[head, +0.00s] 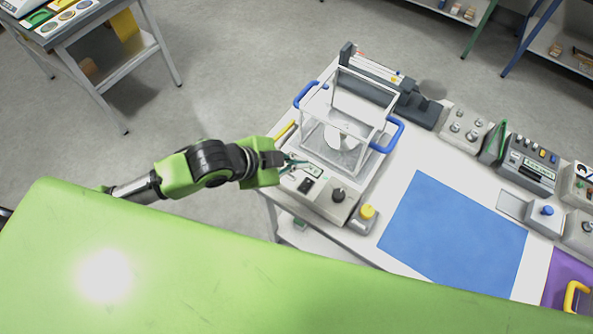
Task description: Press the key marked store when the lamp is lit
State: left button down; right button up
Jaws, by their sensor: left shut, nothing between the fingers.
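The weighing balance (325,205) stands on the white table, with a clear-sided draft shield (350,115) and blue handles above its pan (343,133). Its front panel carries a small dark key or display (306,185), a pale labelled patch (313,171) and a dark round knob (338,195). The markings are too small to read, so I cannot tell which key says store. I cannot make out a lit lamp. My left gripper (294,164) is shut and empty, its fingertips at the panel's left end; I cannot tell whether they touch. My right gripper is not in view.
A yellow button on a grey box (367,212) stands right of the balance. A blue mat (455,235) lies on the table. Several grey instruments with knobs and keys, one with a green screen (532,165), line the back right edge.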

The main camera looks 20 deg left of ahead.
pick_arm(q)
jog(key=shift+w+a+r+m, duration=0.25)
jog(key=shift+a+r+m, duration=0.45)
jog(key=shift+w+a+r+m, duration=0.2)
jog(key=shift+a+r+m, duration=0.45)
jog(key=shift+m, duration=0.05)
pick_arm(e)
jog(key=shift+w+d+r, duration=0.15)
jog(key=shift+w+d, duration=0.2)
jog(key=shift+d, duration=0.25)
pick_arm(q)
jog(key=shift+f, duration=0.1)
jog(key=b, duration=0.8)
send_over(289, 177)
notch_tip(289, 177, down, 7)
jog(key=shift+r, duration=0.1)
jog(key=shift+f, duration=0.9)
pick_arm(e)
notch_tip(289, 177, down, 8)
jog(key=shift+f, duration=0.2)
pick_arm(q)
jog(key=shift+f, duration=0.2)
jog(key=shift+f, duration=0.25)
